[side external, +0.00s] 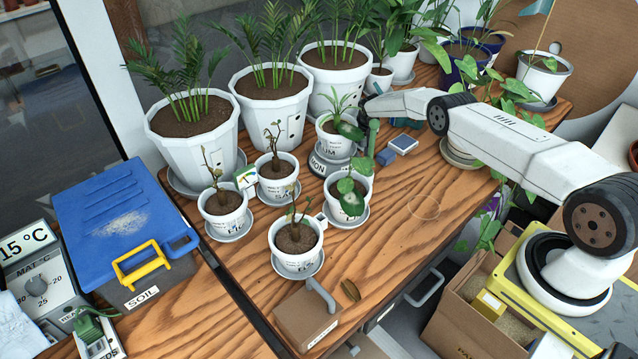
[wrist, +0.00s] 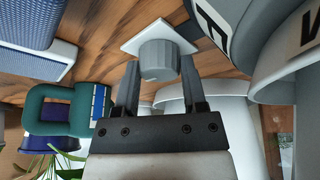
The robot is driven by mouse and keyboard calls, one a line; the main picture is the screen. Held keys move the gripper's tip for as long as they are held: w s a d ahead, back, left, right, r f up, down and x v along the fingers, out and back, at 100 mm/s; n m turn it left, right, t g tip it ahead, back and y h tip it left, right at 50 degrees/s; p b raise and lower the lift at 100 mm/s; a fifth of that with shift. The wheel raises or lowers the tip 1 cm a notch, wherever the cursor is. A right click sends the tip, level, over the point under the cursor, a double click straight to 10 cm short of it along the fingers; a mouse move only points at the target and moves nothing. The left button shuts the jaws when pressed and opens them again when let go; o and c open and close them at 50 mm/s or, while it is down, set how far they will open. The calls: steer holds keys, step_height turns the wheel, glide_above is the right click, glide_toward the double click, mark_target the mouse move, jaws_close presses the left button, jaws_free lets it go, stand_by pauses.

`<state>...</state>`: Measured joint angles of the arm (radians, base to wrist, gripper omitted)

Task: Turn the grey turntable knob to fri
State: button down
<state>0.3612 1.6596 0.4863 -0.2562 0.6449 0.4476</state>
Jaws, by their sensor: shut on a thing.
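In the wrist view my gripper (wrist: 160,66) has its two dark fingers on either side of a ribbed grey knob (wrist: 158,61), shut on it. The knob sits on a white square plate (wrist: 131,44). In the side view a grey turntable (side external: 333,163) stands under a small white pot (side external: 338,147) with a leafy plant. A label on its front ends in "ON"; its first letter is unclear. My arm reaches in from the right behind this pot, and the fingers and knob are hidden there. The wrist view shows a large "F" on a grey curved surface at the upper right.
A teal loop-shaped thing (wrist: 38,112) is close left of my gripper in the wrist view. Large potted palms (side external: 195,150) stand at the back left, and small pots (side external: 296,262) in front. A blue-lidded soil bin (side external: 110,215) is at left. The table's right side is fairly clear.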

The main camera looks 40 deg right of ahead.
steer(key=shift+m, duration=0.3)
steer(key=shift+c, duration=0.7)
jaws_free()
steer(key=shift+r, duration=0.15)
steer(key=shift+s+a+r, duration=0.1)
steer(key=shift+a+r, duration=0.1)
steer(key=shift+r, duration=0.45)
steer(key=shift+s+a+r, duration=0.2)
steer(key=shift+s+r, duration=0.1)
steer(key=shift+r, duration=0.25)
step_height(320, 180, up, 7)
